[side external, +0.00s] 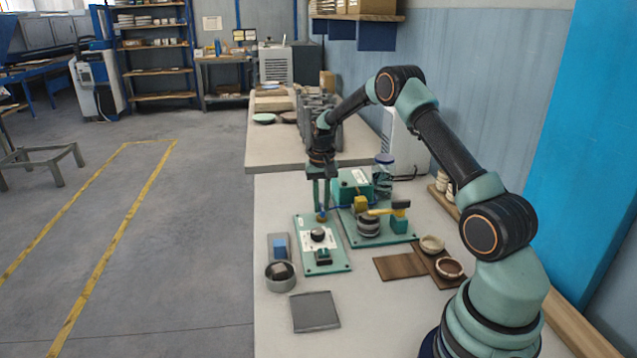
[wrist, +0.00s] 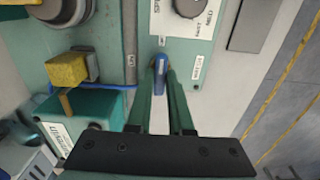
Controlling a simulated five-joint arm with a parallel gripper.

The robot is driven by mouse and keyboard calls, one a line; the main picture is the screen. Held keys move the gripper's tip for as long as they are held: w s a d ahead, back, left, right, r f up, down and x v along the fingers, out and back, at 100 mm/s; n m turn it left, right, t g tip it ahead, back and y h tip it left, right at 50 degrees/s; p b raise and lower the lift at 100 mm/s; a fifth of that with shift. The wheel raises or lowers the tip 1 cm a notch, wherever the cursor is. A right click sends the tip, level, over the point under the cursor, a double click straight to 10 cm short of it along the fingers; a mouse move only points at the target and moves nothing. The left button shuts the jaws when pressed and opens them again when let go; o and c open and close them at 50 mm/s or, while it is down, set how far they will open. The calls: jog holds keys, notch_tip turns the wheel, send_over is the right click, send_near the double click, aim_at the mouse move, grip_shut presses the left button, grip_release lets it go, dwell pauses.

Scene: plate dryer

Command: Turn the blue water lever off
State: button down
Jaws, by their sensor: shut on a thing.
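The blue water lever (wrist: 161,76) shows in the wrist view as a narrow blue bar at the edge of a green control panel (wrist: 212,52). A label beside it seems to read WATER. My gripper (wrist: 161,64) points down with its two green fingers on either side of the lever, shut on it.
A green machine base (side external: 397,236) with a dark round wheel (side external: 369,226) and a yellow sponge (side external: 361,203) stands right of the panel. A thin blue hose (wrist: 112,87) runs close to the lever. Bowls (side external: 449,267) and a grey tile (side external: 315,311) lie nearer.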

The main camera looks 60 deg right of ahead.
aim_at(321, 206)
dwell(0.3)
jog(key=c, duration=0.8)
grip_release()
jog(key=shift+r, duration=0.15)
notch_tip(321, 206, up, 12)
jog(key=shift+f, duration=0.1)
